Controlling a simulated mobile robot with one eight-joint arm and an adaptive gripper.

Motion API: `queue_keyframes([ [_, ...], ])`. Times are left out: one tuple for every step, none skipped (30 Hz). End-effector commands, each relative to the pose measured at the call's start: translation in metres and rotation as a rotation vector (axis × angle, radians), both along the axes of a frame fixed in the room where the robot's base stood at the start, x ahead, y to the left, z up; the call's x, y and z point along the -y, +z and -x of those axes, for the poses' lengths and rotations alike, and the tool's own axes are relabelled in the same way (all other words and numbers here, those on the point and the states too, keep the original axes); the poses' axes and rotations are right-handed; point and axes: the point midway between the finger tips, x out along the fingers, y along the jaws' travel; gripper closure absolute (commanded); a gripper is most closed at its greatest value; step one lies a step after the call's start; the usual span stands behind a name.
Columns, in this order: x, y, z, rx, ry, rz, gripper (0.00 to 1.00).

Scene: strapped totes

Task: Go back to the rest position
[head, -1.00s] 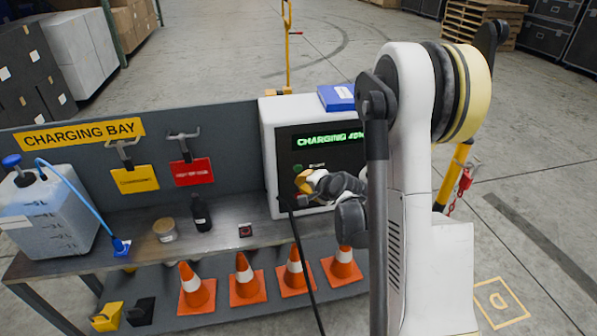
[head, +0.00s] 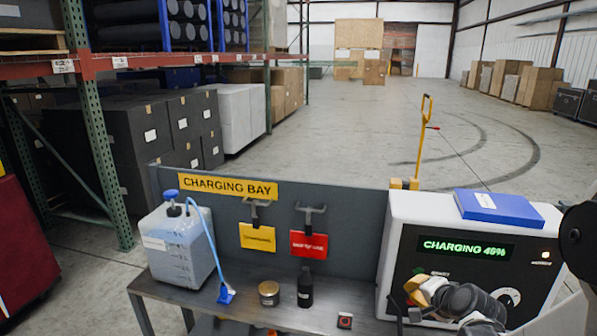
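My gripper (head: 424,291) shows in the head view at the lower right, in front of the charger's panel. Its tip is yellow and white, and dark arm links run from it toward the lower right. I cannot tell whether its fingers are open or shut, or whether it touches the panel. The white charger (head: 393,232) stands at the right end of the bench, and its green display reads CHARGING with a percentage near 40. A dial is partly visible right of my gripper.
The metal bench (head: 170,290) holds a jug with a blue hose (head: 180,255), a small jar (head: 269,293), a dark bottle (head: 305,287) and a blue box (head: 507,207) on the charger. Racks with dark cases (head: 150,130) stand left. The floor (head: 350,130) behind is open.

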Motion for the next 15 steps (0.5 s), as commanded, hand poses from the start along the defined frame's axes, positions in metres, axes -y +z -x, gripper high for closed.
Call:
queue_keyframes([
  [-0.018, 0.016, 0.01, -0.02, 0.052, 0.047, 1.0],
  [-0.027, 0.025, 0.017, -0.033, 0.083, 0.079, 1.0],
  [-0.038, 0.036, 0.026, -0.049, 0.127, 0.124, 1.0],
  [-0.047, 0.043, 0.034, -0.063, 0.16, 0.158, 1.0],
  [-0.055, 0.05, 0.042, -0.074, 0.192, 0.19, 1.0],
  [-0.066, 0.059, 0.053, -0.089, 0.234, 0.234, 1.0],
  [-0.073, 0.065, 0.063, -0.1, 0.267, 0.268, 1.0],
  [-0.08, 0.071, 0.072, -0.112, 0.3, 0.3, 1.0],
  [-0.089, 0.078, 0.086, -0.125, 0.342, 0.345, 1.0],
  [-0.096, 0.083, 0.096, -0.135, 0.374, 0.377, 1.0],
  [-0.102, 0.087, 0.107, -0.147, 0.407, 0.411, 1.0],
  [-0.109, 0.092, 0.122, -0.159, 0.449, 0.455, 1.0],
  [-0.114, 0.095, 0.133, -0.168, 0.48, 0.487, 1.0],
  [-0.119, 0.097, 0.145, -0.178, 0.513, 0.52, 1.0],
  [-0.124, 0.1, 0.16, -0.19, 0.554, 0.562, 1.0],
])
